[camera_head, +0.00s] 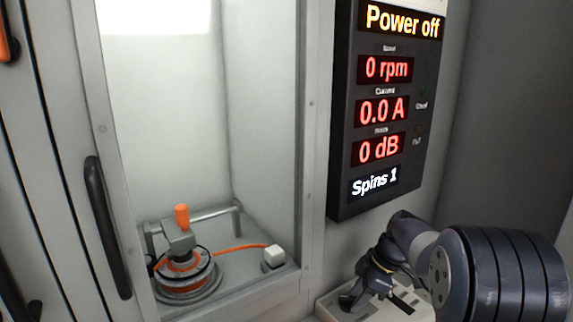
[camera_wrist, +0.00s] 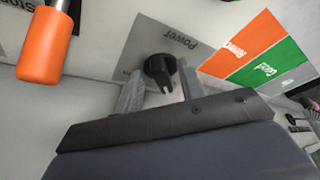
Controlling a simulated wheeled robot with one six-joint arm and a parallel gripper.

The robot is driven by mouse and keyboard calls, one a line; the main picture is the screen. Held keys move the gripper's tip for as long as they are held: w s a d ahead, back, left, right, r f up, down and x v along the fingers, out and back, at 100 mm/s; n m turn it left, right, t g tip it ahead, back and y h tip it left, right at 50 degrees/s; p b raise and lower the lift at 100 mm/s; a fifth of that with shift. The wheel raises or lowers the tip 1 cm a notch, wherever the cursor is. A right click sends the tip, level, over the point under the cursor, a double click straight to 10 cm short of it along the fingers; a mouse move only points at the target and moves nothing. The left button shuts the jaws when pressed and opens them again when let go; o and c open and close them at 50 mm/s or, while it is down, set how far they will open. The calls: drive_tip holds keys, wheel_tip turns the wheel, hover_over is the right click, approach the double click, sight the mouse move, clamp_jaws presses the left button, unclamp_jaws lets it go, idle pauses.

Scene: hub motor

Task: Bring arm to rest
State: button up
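My arm (camera_head: 425,245) reaches in from the lower right of the head view. My gripper (camera_head: 357,293) is low over a pale control panel (camera_head: 326,306). In the wrist view my gripper (camera_wrist: 158,74) has its two grey fingers apart, one on each side of a black knob (camera_wrist: 160,68) on a plate marked Power. Gaps show between fingers and knob, so nothing looks gripped. I cannot tell how far the tips are above the plate.
A dark display (camera_head: 385,110) reads Power off, 0 rpm, 0.0 A, 0 dB, Spins 1. Left is a glazed cabinet with a black door handle (camera_head: 107,228) and a motor (camera_head: 185,275) inside. An orange handle (camera_wrist: 45,47) and orange and green labels (camera_wrist: 270,62) flank the knob.

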drive_tip(key=shift+r, duration=0.1)
drive_tip(key=w+p+v, duration=0.1)
drive_tip(key=p+v, duration=0.1)
drive_tip(key=v, duration=0.8)
drive_tip(key=x, duration=0.3)
drive_tip(key=b+x, duration=0.1)
drive_tip(key=x, duration=0.3)
drive_tip(key=s+b+x, duration=0.1)
drive_tip(key=x, duration=0.2)
drive_tip(key=shift+a+f, duration=0.1)
drive_tip(key=shift+f, duration=0.25)
drive_tip(key=shift+r+m, duration=0.15)
drive_tip(key=shift+m, duration=0.25)
drive_tip(key=shift+s+r+m+t, duration=0.1)
drive_tip(key=shift+s+m+t, duration=0.15)
drive_tip(key=shift+m+t, duration=0.45)
drive_tip(key=m, duration=0.1)
drive_tip(key=m+h, duration=0.1)
drive_tip(key=m, duration=0.1)
drive_tip(key=m+t+p, duration=0.1)
drive_tip(key=m, duration=0.1)
drive_tip(key=shift+s+a+h, duration=0.2)
drive_tip(key=shift+s+h, duration=0.1)
drive_tip(key=shift+r, duration=0.1)
